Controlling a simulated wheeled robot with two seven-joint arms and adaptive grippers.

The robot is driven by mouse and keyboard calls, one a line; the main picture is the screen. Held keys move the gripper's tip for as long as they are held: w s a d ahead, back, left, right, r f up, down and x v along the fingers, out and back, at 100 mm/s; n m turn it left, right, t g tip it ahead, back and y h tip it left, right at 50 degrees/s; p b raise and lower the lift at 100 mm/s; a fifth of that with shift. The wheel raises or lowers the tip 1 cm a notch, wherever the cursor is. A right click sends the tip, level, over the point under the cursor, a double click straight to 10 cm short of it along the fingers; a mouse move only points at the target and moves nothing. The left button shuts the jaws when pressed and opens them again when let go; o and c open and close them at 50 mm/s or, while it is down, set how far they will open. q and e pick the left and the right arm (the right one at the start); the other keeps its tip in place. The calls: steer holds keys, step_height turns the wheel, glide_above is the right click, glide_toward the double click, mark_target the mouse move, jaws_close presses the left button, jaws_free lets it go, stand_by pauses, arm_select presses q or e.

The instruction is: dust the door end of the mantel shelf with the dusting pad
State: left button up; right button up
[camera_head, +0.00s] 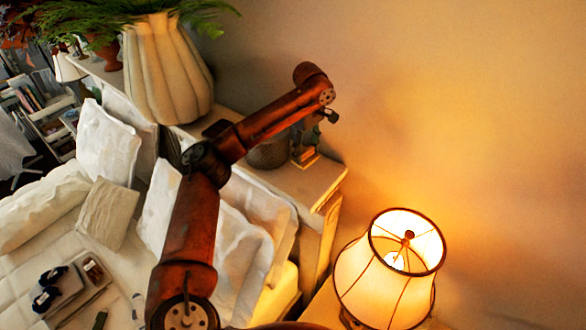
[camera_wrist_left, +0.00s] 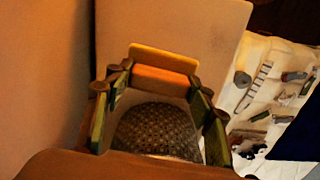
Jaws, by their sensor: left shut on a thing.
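My left gripper (camera_head: 304,146) is over the end of the mantel shelf (camera_head: 318,177) nearest the lamp. In the left wrist view, the gripper (camera_wrist_left: 160,82) is shut on the dusting pad (camera_wrist_left: 163,59), a small block with a yellow far layer and an orange near layer. The pad also shows as a pale yellow edge (camera_head: 309,161) below the fingers in the head view, low at the shelf top. I cannot tell whether it touches the shelf. My right gripper is out of view.
A dark woven pot (camera_head: 268,154) stands on the shelf close to the gripper, partly behind my arm; it shows in the wrist view (camera_wrist_left: 155,130). A large ribbed planter (camera_head: 165,70) stands farther left. A lit lamp (camera_head: 390,270) stands at right.

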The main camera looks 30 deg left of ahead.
arm_select(q)
steer(key=shift+w+r, duration=0.1)
steer(key=shift+r, duration=0.7)
steer(key=shift+s+a+r, duration=0.1)
steer(key=shift+s+r, duration=0.15)
steer(key=shift+r, duration=0.4)
steer(key=shift+w+f, duration=0.1)
steer(key=shift+w, duration=0.05)
